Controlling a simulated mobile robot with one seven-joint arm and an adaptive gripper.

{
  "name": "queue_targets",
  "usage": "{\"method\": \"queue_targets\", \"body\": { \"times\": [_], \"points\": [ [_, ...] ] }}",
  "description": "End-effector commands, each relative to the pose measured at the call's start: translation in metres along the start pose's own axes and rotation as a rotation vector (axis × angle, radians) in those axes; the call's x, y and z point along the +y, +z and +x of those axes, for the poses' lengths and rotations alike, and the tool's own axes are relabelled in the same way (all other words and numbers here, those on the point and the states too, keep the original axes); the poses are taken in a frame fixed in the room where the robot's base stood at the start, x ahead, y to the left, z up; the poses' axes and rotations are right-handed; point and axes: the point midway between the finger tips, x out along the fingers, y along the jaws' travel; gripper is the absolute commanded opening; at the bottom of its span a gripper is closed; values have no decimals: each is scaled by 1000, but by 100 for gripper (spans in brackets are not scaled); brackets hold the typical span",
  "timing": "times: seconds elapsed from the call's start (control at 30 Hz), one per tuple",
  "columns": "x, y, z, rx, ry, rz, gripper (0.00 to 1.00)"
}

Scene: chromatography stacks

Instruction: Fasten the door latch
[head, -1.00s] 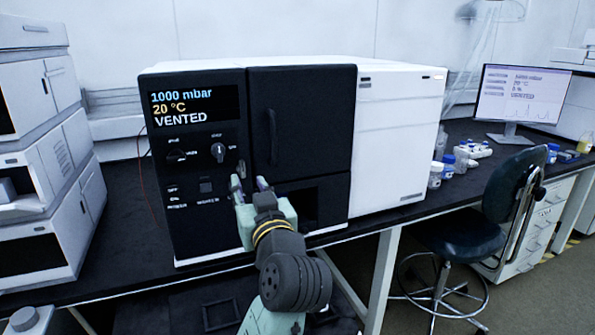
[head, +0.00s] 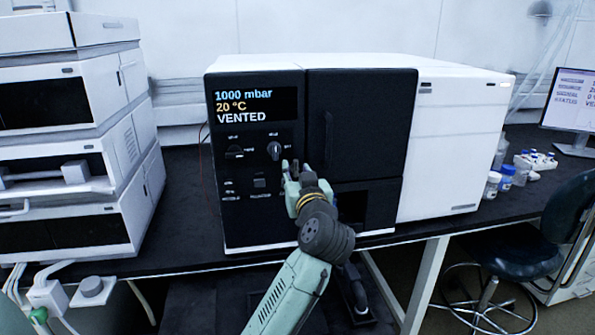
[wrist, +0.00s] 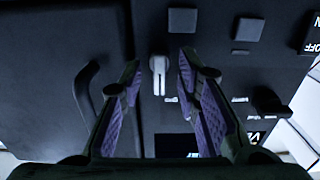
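The instrument's black front panel (head: 247,215) carries a grey knob (head: 274,150), which looks like the latch, just left of the closed-looking dark door (head: 362,130). The knob's bar stands about upright; its lettering is too small to read. In the wrist view the pale knob (wrist: 158,72) shows between my fingertips, with a gap on both sides. My gripper (head: 296,167) is open and empty, in front of the panel and slightly below and right of the knob in the head view. Its purple-padded fingers (wrist: 160,66) also show in the wrist view. I see no contact with the knob.
A dark second knob (head: 234,153) sits to the left, with square buttons (head: 260,183) below. The display (head: 252,104) reads 1000 mbar, 20 °C, VENTED. The door handle (head: 328,138) stands out to the right. Stacked white modules (head: 75,130) stand at left, a chair (head: 540,240) at right.

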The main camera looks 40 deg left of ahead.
Motion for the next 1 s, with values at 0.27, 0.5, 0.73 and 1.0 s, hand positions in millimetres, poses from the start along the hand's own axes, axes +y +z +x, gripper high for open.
{"method": "queue_targets", "body": {
  "times": [0.27,0.5,0.73,1.0],
  "points": [
    [0,0,0,0,0,0,24],
    [0,0,0,0,0,0,8],
    [0,0,0,0,0,0,0],
    [0,0,0,0,0,1,0]
  ]
}}
